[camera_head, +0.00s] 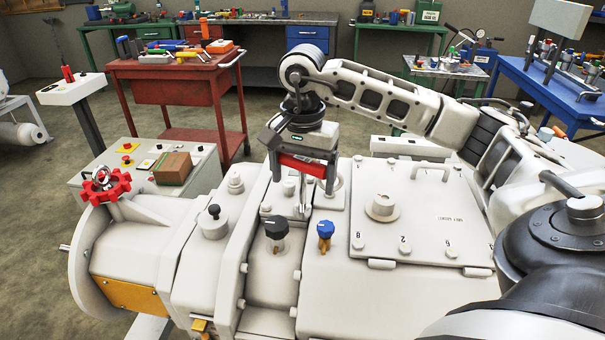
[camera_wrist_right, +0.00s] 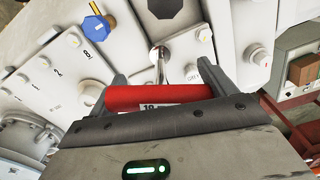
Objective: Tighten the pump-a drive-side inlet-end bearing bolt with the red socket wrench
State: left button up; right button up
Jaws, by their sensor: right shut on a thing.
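My right gripper (camera_head: 304,172) is shut on the red handle of the socket wrench (camera_head: 302,164) above the white pump housing (camera_head: 335,285). In the right wrist view, the red handle (camera_wrist_right: 150,96) lies crosswise between the two fingers of the gripper (camera_wrist_right: 164,78), with a pale label partly visible. The wrench's metal shaft (camera_wrist_right: 159,62) runs from the handle towards the housing; in the head view it points down between the fingers. The bearing bolt cannot be made out at the shaft's end, so I cannot tell if the socket sits on it. My left gripper is not in view.
A black knob (camera_head: 276,229) and a blue knob (camera_head: 325,230) stand on the housing close in front of the wrench. A red handwheel (camera_head: 105,185) is at the left. A control box (camera_head: 200,175) and a red tool cart (camera_head: 160,85) stand behind.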

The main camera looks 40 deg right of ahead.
aim_at(303, 158)
jog(key=shift+r+p, duration=1.95)
jog(key=shift+r, duration=0.55)
